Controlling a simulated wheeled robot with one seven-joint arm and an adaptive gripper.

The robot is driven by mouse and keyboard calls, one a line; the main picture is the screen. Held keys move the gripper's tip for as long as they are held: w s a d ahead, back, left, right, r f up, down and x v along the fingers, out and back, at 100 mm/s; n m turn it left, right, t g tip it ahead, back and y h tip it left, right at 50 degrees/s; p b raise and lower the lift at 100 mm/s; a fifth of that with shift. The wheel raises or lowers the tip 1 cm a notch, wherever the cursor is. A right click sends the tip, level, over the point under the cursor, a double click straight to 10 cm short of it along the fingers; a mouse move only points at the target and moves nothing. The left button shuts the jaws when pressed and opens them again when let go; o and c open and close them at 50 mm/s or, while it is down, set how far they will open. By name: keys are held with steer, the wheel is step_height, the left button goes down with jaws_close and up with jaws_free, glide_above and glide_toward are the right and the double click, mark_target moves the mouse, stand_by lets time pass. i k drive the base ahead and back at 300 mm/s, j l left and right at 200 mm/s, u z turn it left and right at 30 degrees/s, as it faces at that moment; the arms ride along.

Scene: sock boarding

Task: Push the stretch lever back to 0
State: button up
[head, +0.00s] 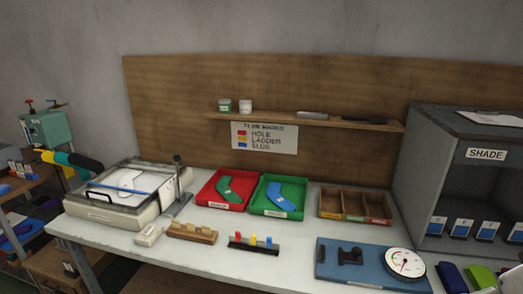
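I cannot tell for sure which part is the stretch lever. A blue baseplate (335,270) at the front right of the table carries a black clamp-like fixture (350,255) and a round white dial (404,263). The dial's figures are too small to read. On the left, a pale flat boarding device (105,213) holds a white flat shape, with a blue bar across it and a grey upright post (178,172) at its right end. My gripper is not in view.
Red tray (209,203), green tray (262,209) and wooden divided box (325,212) stand along the back. A block with coloured pegs (253,249) and a wooden block (192,232) lie in front. A grey shade cabinet (405,170) bounds the right; a shelf (300,121) hangs above.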

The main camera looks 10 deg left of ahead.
mark_target(177, 158)
steer(key=i+j, duration=0.15)
steer(key=j, duration=0.25)
steer(key=i+j, duration=0.15)
steer(key=j, duration=0.25)
steer(key=i+j, duration=0.15)
steer(key=j, duration=0.2)
steer(key=i+j, duration=0.15)
steer(key=j, duration=0.25)
steer(key=i+j, duration=0.2)
steer(key=j, duration=0.2)
steer(key=i+j, duration=0.15)
steer(key=j, duration=0.25)
steer(key=i+j, duration=0.15)
steer(key=j, duration=0.25)
steer(key=i+j, duration=0.15)
steer(key=j, duration=0.25)
